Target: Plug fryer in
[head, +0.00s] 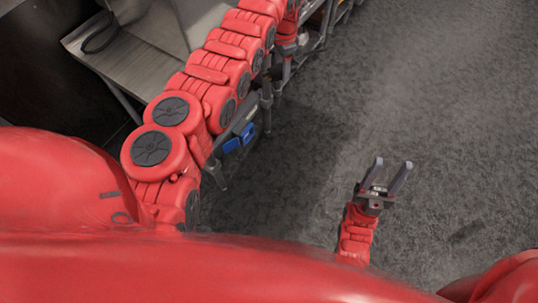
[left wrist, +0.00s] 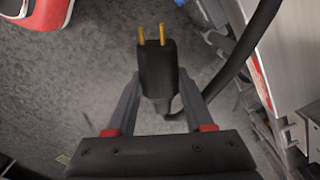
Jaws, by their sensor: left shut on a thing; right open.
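A black plug (left wrist: 157,62) with two gold prongs is in the left wrist view. My left gripper (left wrist: 158,92) is shut on it, with one finger on each side, and the prongs point away from the gripper. A thick black cord (left wrist: 232,70) runs from the plug and curves up at the right. In the head view my left arm reaches to the top edge, and I cannot make out its gripper there. My right gripper (head: 387,178) is open and empty above the floor. I cannot identify the fryer or a socket in either view.
A steel counter (head: 135,65) stands at the upper left of the head view, with a dark loop (head: 100,35) on it. A pale panel or counter side (left wrist: 290,50) is at the right of the left wrist view. The grey floor (head: 450,90) at the right is clear.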

